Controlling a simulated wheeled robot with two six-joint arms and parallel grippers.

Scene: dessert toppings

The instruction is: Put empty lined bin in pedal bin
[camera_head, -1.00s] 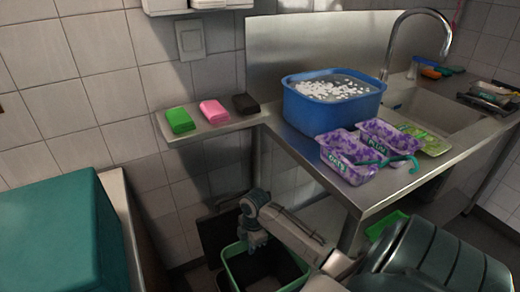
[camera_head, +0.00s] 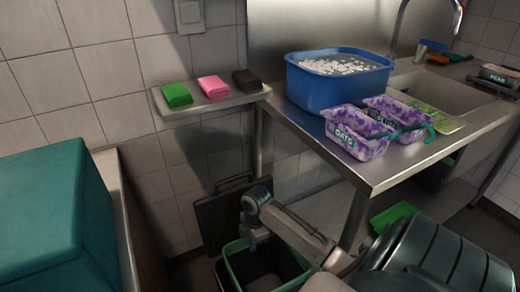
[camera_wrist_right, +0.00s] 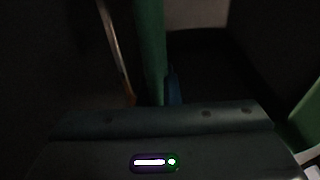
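The empty lined bin (camera_head: 228,268), green-rimmed with a dark inside, shows at the bottom middle of the head view, its lower part cut off. My right gripper (camera_head: 254,238) is at its far rim, seemingly shut on it. In the right wrist view a green strip of the bin (camera_wrist_right: 150,50) runs between the fingertips; that view is very dark. A dark flat panel (camera_head: 215,218), perhaps the pedal bin's raised lid, stands behind against the tiled wall. The pedal bin's body cannot be made out. My left gripper is not in view.
A steel sink counter (camera_head: 375,180) at right holds a blue tub (camera_head: 335,90) and two purple-patterned containers (camera_head: 355,140). A wall shelf (camera_head: 205,108) carries three small blocks. A large teal box (camera_head: 45,215) stands at left. A green item (camera_head: 393,217) lies under the counter.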

